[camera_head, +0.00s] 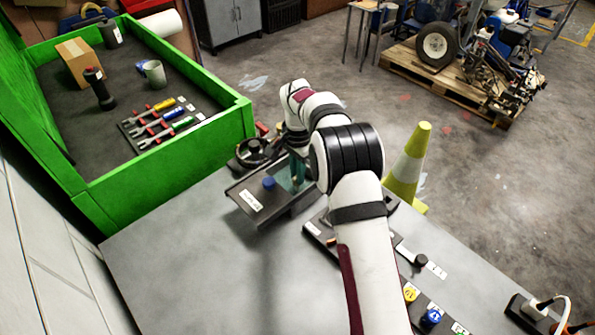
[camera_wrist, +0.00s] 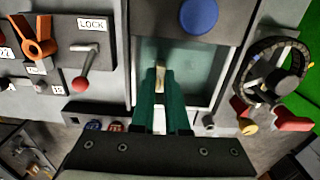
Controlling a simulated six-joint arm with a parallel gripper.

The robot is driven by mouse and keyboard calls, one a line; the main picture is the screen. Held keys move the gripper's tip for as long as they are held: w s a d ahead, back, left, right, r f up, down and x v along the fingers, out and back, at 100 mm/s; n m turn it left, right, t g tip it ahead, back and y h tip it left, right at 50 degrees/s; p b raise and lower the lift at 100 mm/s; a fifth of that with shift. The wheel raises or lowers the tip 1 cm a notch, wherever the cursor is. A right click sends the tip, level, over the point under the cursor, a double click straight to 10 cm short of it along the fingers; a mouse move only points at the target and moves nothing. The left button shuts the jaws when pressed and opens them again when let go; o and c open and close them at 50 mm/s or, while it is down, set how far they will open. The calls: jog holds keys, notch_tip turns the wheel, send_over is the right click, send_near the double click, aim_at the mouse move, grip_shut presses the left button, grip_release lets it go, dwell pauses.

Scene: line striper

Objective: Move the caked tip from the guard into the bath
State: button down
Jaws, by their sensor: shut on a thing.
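My gripper (camera_wrist: 160,72) has green fingers, and they are shut on a small tan, brass-coloured tip (camera_wrist: 160,78). In the wrist view the tip is in front of the bath (camera_wrist: 198,78), a pale teal rectangular opening with a grey rim. I cannot tell whether the tip is above the bath or inside it. In the head view the bath (camera_head: 286,178) shows as a teal patch beside a dark plate with a blue knob (camera_head: 269,183). My arm hides the fingertips and the tip there. I cannot make out which part is the guard.
A black handwheel (camera_wrist: 275,75) stands right of the bath. An orange lever (camera_wrist: 38,42) and a red-knobbed lever (camera_wrist: 80,82) sit left, near a LOCK label. A green-walled tray (camera_head: 170,155) holds tools. A yellow-white cone (camera_head: 408,165) stands right. The front-left of the grey top is clear.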

jog(key=shift+f, duration=1.3)
dwell(0.4)
jog(key=c, duration=0.8)
grip_release()
jog(key=shift+c, duration=0.2)
jog(key=shift+o, duration=0.3)
jog(key=shift+o, duration=1.3)
jog(key=shift+r, duration=3.45)
